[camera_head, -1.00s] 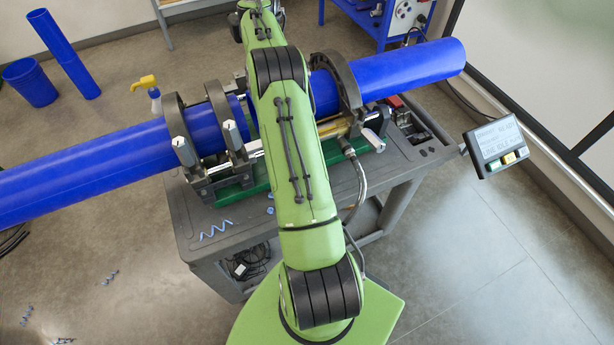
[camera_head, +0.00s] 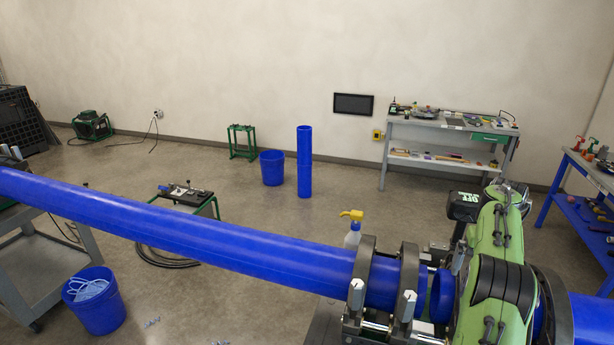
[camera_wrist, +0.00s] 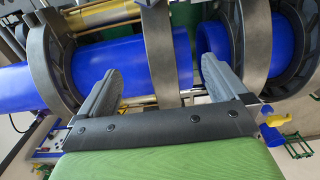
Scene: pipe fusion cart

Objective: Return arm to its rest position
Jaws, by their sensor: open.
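My green arm (camera_head: 495,275) is at the right of the head view, bent over the pipe fusion machine. In the wrist view my gripper (camera_wrist: 160,68) is open, with its two grey fingers apart and nothing between them. Beyond the fingers are the machine's dark ring clamps (camera_wrist: 160,50), which also show in the head view (camera_head: 361,280). The clamps hold a long blue pipe (camera_head: 230,245) and a second blue pipe (camera_head: 592,320). A gap shows between the pipe ends in the wrist view. The arm hides part of the machine.
A spray bottle with a yellow top (camera_head: 352,228) stands behind the long pipe. A blue bin (camera_head: 272,168) and an upright blue pipe (camera_head: 304,165) stand on open floor. A grey workbench (camera_head: 440,150) is at the back wall. A blue bucket (camera_head: 97,305) is at front left.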

